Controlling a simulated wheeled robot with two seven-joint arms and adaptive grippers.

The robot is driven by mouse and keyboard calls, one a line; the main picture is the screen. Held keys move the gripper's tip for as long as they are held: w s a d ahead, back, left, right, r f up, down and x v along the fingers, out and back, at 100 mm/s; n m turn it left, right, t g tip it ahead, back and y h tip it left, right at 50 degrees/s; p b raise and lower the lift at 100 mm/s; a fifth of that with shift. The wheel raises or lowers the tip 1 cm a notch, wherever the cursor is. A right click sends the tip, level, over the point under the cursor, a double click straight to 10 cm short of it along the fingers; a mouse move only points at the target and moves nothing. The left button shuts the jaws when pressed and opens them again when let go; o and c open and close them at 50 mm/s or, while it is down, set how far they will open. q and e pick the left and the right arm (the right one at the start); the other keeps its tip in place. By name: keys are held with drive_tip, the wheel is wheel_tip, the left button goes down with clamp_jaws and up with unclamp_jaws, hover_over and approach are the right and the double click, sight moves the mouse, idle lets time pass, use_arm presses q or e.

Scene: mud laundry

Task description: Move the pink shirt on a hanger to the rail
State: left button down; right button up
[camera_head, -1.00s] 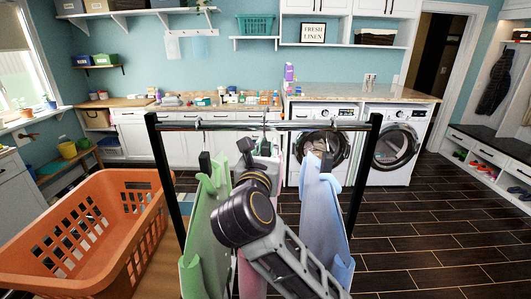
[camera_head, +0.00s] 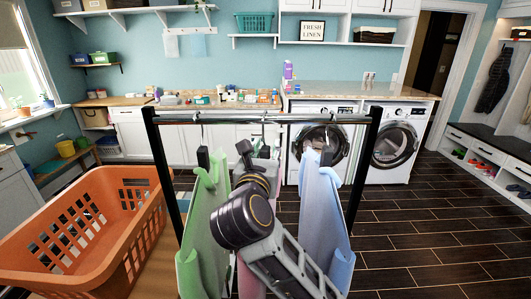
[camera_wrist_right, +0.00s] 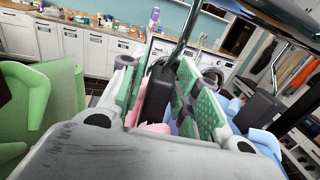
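The rail (camera_head: 290,118) is a metal bar across a black stand. A green shirt (camera_head: 203,220) hangs at its left and a light blue shirt (camera_head: 325,215) at its right. The pink shirt (camera_head: 246,278) is between them, mostly hidden behind my right arm; its pink cloth also shows in the right wrist view (camera_wrist_right: 152,128). My right gripper (camera_head: 262,155) is just below the rail's middle. In the right wrist view its green-padded fingers close around the black hanger (camera_wrist_right: 160,92), whose hook stem rises above. I cannot tell whether the hook rests on the rail. My left gripper is out of view.
An orange laundry basket (camera_head: 95,235) stands at the left, close to the stand. Two washing machines (camera_head: 395,145) and a counter (camera_head: 365,92) are behind. The green and blue shirts hang close on both sides of my right arm. Dark floor at right is free.

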drive_tip(key=shift+o, duration=0.5)
drive_tip(key=shift+f, duration=0.1)
drive_tip(key=shift+s, duration=0.15)
drive_tip(key=shift+s+a, duration=0.2)
drive_tip(key=shift+s, duration=1)
drive_tip(key=shift+s+a, duration=0.2)
drive_tip(key=shift+s, duration=1)
drive_tip(key=shift+s+a, duration=0.2)
drive_tip(key=shift+s, duration=1)
